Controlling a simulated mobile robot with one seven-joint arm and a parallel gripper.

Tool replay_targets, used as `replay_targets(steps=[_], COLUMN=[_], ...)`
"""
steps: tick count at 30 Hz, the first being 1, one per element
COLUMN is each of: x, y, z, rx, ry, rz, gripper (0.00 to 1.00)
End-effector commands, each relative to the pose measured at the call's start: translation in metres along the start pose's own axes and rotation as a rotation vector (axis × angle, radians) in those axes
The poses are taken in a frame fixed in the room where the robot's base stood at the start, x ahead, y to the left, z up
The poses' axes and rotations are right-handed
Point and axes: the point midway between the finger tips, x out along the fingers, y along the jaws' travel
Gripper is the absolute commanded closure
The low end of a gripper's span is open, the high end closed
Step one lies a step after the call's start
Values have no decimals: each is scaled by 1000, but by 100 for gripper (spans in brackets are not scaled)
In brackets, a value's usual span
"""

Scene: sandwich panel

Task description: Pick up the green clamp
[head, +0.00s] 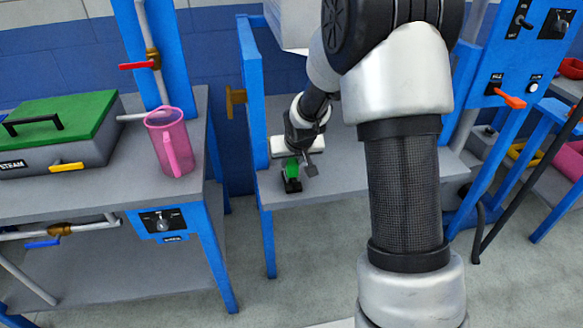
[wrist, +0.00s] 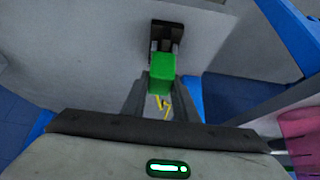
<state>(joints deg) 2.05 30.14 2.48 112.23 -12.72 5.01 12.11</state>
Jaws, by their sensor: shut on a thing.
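The green clamp (head: 292,171) is at the left front of the grey middle table, with a green body and a dark end. In the wrist view its green block (wrist: 161,74) sits between the fingertips, with a dark part beyond it. My gripper (head: 303,168) reaches down from the right and is shut on the clamp. In the wrist view my gripper (wrist: 160,90) has a finger on each side of the green block. Whether the clamp touches the table top is hard to tell.
A white block (head: 281,148) lies behind the clamp on the middle table (head: 350,178). A pink pitcher (head: 170,146) and a green-lidded steam box (head: 60,135) stand on the left table. Blue posts flank the middle table. The table's right part is clear.

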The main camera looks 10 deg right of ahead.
Motion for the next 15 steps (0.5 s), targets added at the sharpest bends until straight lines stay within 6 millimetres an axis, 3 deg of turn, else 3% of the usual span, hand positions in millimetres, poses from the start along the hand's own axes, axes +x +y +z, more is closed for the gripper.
replay_targets(steps=[8,15], x=[-10,-51], y=[0,0], z=[-8,-34], rx=[1,1], ry=[3,5], rz=[0,0], gripper=[100,100])
